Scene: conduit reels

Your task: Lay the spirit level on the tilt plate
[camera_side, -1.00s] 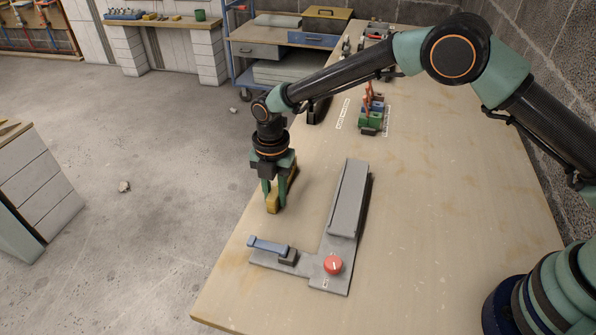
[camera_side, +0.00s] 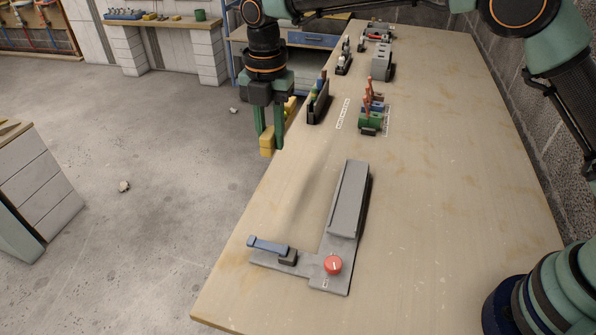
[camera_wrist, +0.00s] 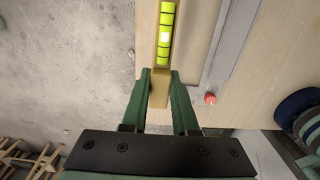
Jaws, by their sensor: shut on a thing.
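My gripper (camera_side: 268,143) is shut on the yellow spirit level (camera_side: 267,148) and holds it raised above the left edge of the bench. In the wrist view the level (camera_wrist: 158,90) is between the green fingers, and its yellow-green vial (camera_wrist: 166,32) faces the camera. The fingers hide part of the level in the side view. The tilt plate (camera_side: 349,200) is a long grey plate on the bench, nearer the camera than my gripper and to its right. Its top is bare. A red knob (camera_side: 332,265) and a blue-handled lever (camera_side: 267,246) sit at its near end.
A dark holder (camera_side: 318,103) stands on the bench right of my gripper. Green, blue and red-brown parts (camera_side: 371,115) stand beyond the plate, with grey fixtures (camera_side: 382,65) farther back. The bench (camera_side: 440,190) is clear right of the plate.

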